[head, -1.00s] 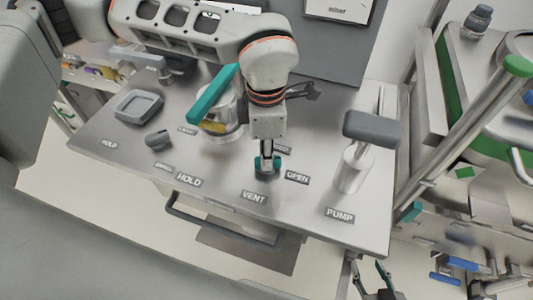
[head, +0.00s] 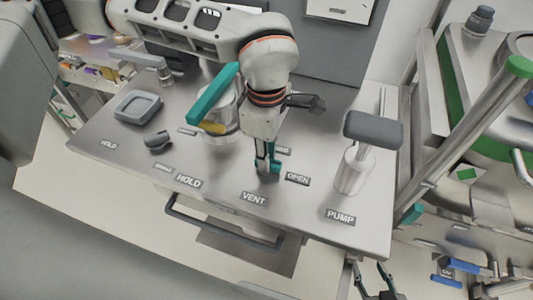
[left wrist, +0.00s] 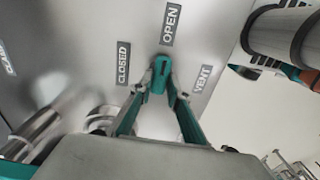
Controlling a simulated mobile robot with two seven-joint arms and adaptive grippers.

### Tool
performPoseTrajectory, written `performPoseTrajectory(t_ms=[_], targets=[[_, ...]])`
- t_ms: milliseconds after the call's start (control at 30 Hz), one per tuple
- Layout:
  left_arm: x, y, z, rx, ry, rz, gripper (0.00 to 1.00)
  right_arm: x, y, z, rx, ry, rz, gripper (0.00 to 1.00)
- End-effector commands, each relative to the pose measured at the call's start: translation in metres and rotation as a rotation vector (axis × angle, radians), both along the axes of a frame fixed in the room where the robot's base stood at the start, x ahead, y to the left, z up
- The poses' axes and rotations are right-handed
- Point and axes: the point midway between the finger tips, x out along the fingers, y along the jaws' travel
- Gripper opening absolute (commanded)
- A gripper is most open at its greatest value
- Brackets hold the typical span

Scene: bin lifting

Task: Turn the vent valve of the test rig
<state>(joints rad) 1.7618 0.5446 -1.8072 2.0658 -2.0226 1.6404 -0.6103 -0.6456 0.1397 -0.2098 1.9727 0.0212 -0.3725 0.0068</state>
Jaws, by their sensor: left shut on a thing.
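The vent valve's teal handle (head: 275,167) stands on the grey panel of the test rig (head: 225,187), between the VENT label (head: 254,198) and the OPEN label (head: 297,178). My left gripper (head: 268,166) is over the valve and shut on the handle. In the left wrist view the fingertips (left wrist: 160,82) meet around the teal handle (left wrist: 160,70), whose far end lies near the OPEN label (left wrist: 171,24), with CLOSED to its left. The fingers hide part of the valve. My right gripper (head: 371,270) is open and empty below the panel's front right edge.
A pump with a grey handle (head: 372,129) stands to the right of the valve. A glass vessel with a teal lever (head: 212,94) stands close behind on the left. A grey HOLD knob (head: 157,140) and a square dish (head: 138,106) are further left. A handle bar runs along the front.

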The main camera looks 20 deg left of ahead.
Motion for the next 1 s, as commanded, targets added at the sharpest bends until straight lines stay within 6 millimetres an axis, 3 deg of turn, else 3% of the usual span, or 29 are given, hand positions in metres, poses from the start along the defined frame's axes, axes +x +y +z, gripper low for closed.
performPoseTrajectory(t_ms=[233,267,300,333,733,867,1000], targets=[[0.000,0.000,0.001,0.000,-0.002,-0.003,0.00,0.000,0.000,0.000,0.000,-0.001,0.000,0.40],[0.000,0.000,0.001,0.000,-0.002,-0.002,0.22,0.000,0.000,0.000,0.000,-0.001,0.000,0.40],[0.000,0.000,0.001,0.000,-0.002,-0.002,0.32,0.000,0.000,0.000,0.000,-0.001,0.000,0.40],[0.000,0.000,0.001,0.000,-0.002,-0.002,0.33,0.000,0.000,0.000,0.000,-0.001,0.000,0.40],[0.001,0.000,0.005,0.000,-0.003,0.000,0.33,0.001,-0.001,-0.001,-0.003,-0.001,0.001,0.40],[0.001,-0.001,0.021,-0.002,-0.005,0.000,0.33,0.000,-0.001,0.000,-0.002,0.000,0.001,0.40],[0.002,-0.001,0.049,-0.002,-0.007,0.000,0.33,0.000,0.000,0.000,-0.001,0.000,0.001,0.40]])
